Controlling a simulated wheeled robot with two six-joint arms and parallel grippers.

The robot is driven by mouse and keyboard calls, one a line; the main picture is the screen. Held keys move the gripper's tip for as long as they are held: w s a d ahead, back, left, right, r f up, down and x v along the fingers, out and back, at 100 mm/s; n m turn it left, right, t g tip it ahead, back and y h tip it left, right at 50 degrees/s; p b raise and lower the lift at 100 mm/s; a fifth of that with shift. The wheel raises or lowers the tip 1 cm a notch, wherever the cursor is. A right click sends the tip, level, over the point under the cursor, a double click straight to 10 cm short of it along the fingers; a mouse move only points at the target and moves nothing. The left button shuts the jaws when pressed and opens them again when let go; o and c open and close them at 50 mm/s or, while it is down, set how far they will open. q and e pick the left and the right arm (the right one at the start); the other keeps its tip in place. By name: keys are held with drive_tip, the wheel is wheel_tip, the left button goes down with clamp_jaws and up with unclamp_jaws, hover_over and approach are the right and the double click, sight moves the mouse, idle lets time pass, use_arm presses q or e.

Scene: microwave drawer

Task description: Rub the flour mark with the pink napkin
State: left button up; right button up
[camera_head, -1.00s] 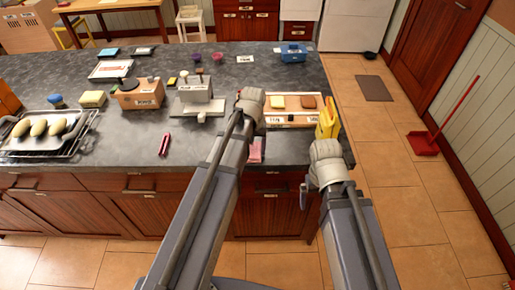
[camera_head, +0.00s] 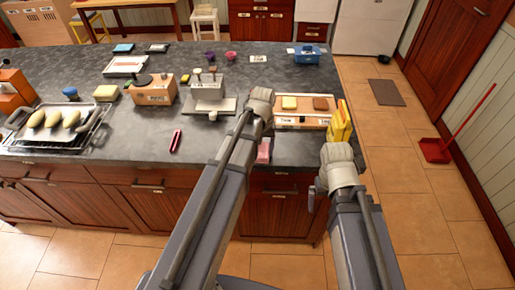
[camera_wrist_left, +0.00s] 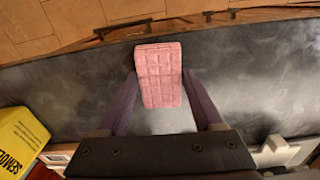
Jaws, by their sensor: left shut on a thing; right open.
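The pink napkin (camera_wrist_left: 158,75) is a small quilted pad between my left gripper's fingers in the left wrist view. My left gripper (camera_wrist_left: 160,88) is shut on it. In the head view the napkin (camera_head: 264,151) shows as a pink patch at the counter's front edge, below my left wrist (camera_head: 260,103); the arm hides the fingers. I cannot tell if it touches the counter. Pale cloudy smears (camera_wrist_left: 240,62) lie on the dark counter right of the napkin; whether they are flour or sheen is unclear. My right gripper (camera_head: 316,194) is open in front of the counter's right end.
A yellow box (camera_head: 340,122) stands at the counter's right end, beside a board (camera_head: 302,122) with two sponge-like blocks. A dark red object (camera_head: 175,140) lies left of the napkin.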

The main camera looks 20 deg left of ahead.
sight(268, 150)
use_arm(q)
drive_tip(key=shift+w+d, duration=0.15)
drive_tip(key=shift+d, duration=0.4)
drive_tip(key=shift+w+d, duration=0.15)
drive_tip(key=shift+d, duration=0.35)
drive_tip(key=shift+r, duration=0.1)
wheel_tip(268, 150, up, 6)
drive_tip(key=p, duration=0.6)
wheel_tip(268, 150, up, 3)
drive_tip(key=p, duration=0.3)
drive_tip(key=shift+a, duration=0.15)
